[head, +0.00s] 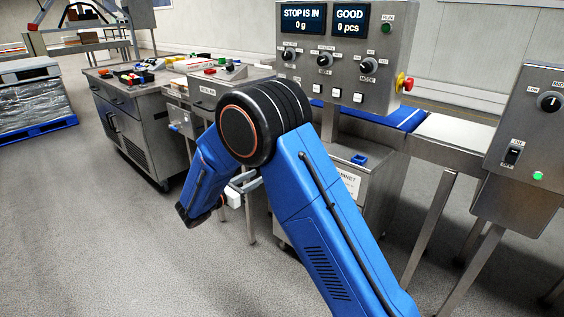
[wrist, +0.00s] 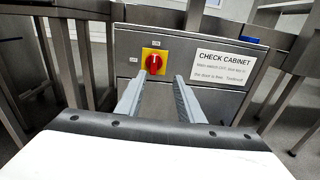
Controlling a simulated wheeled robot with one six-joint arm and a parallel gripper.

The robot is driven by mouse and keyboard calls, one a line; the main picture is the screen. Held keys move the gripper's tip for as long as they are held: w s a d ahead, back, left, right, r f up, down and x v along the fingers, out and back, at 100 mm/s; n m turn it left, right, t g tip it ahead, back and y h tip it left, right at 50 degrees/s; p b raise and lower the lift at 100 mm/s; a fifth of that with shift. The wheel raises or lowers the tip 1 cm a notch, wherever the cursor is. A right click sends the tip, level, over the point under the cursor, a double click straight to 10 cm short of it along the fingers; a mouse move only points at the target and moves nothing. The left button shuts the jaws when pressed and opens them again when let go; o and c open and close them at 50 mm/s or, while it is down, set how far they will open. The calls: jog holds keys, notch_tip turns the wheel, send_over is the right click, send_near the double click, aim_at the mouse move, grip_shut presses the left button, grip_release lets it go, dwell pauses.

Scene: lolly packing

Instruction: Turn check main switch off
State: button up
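The main switch (wrist: 154,62) is a red rotary knob on a yellow square plate, on the front of the grey check cabinet (wrist: 215,80). A pale mark on the knob looks roughly upright, towards a small tag above the plate; another tag sits to its left. My gripper (wrist: 158,84) is open and empty, its two grey fingers pointing at the cabinet, tips just below and either side of the knob in the picture. I cannot tell the remaining gap. In the head view my arm hides the switch; part of the cabinet (head: 374,174) shows behind it.
A white "CHECK CABINET" label (wrist: 224,66) is right of the switch. Above the cabinet stands a control panel (head: 340,60) reading "STOP IS IN 0 g" and "GOOD 0 pcs". A grey switch box (head: 525,135) is at right, a workbench (head: 135,105) at left.

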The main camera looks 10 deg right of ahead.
jog(key=w+x, duration=0.1)
jog(key=x, duration=1.5)
jog(key=shift+w, duration=0.25)
jog(key=shift+f, duration=0.1)
grip_shut()
